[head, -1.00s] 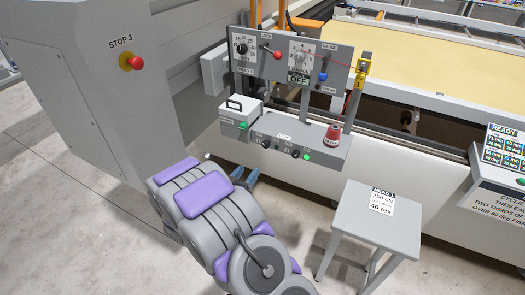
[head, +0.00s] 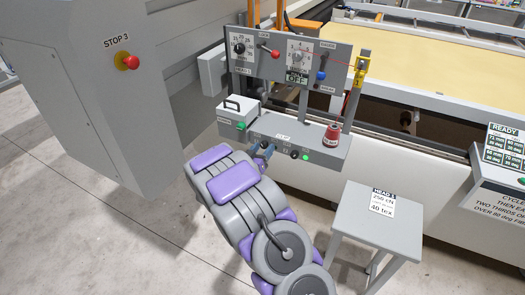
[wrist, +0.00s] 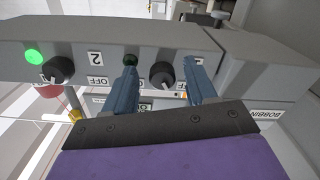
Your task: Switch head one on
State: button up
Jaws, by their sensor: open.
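The control box (head: 330,148) on the gantry carries two black rotary knobs. In the wrist view, which looks upside down, one knob (wrist: 160,73) sits between my open fingers; I cannot tell whether they touch it. A dark green lamp (wrist: 131,61) beside it is unlit and partly behind a finger. The other knob (wrist: 58,70), marked 2, has a lit green lamp (wrist: 33,56) beside it. My gripper (head: 262,150) is open at the box's front face and hides the left knob in the head view; it also shows in the wrist view (wrist: 163,82).
A red bobbin-like cone (head: 332,133) stands on the box's right end. A small labelled table (head: 378,222) stands at right front. A red stop button (head: 131,62) is on the left cabinet. Floor at left is clear.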

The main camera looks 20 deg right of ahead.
jog(key=shift+a, duration=0.35)
jog(key=shift+d, duration=0.3)
jog(key=c, duration=0.6)
grip_shut()
